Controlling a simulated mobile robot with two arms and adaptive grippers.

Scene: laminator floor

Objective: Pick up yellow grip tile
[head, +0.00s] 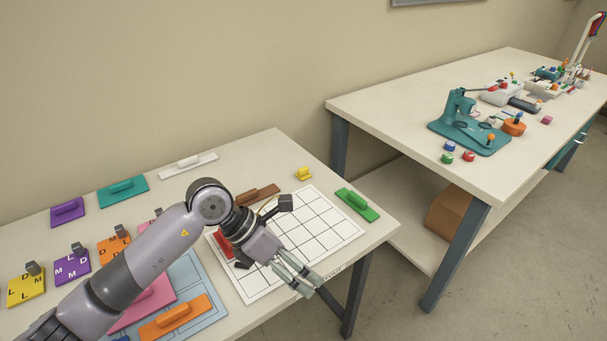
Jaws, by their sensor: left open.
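A small yellow grip tile (304,174) with a raised grip lies on the near table, at the back right, just beyond the far corner of a white grid board (328,222). My left gripper (312,287) is open and empty above the front right part of the board. It points down and to the right and is well apart from the yellow tile. My left forearm and wrist hide the left part of the board. My right gripper is not in view.
A green grip tile (357,204) lies near the table's right edge. White (188,166), teal (123,190) and purple (68,212) tiles lie along the back. A brown tile (262,193) and an orange one (176,317) flank my arm. A second table (400,103) stands right.

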